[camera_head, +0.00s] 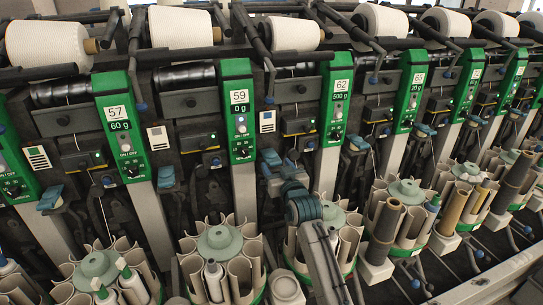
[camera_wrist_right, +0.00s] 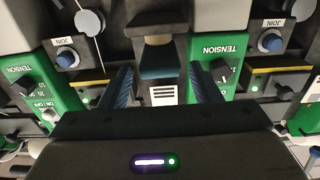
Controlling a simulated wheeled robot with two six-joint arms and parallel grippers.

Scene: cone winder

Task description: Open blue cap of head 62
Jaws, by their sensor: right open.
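The green panel of head 62 (camera_head: 337,98) stands right of centre in the head view. A blue cap (camera_wrist_right: 160,62) shows in the wrist view, which is upside down, under a grey-brown block. My right gripper (camera_wrist_right: 162,90) is open, with its two dark blue fingers on either side of the cap's line and nothing held. In the head view my right gripper (camera_head: 272,168) is in front of the machine between the panels of heads 59 and 62, and hides much of the cap there. I cannot tell whether the fingers touch the cap. My left gripper is not in view.
Round bobbin magazines with green hubs (camera_head: 220,240) stand below, close to my right arm (camera_head: 320,245). White yarn cones (camera_head: 295,33) sit above on black arms.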

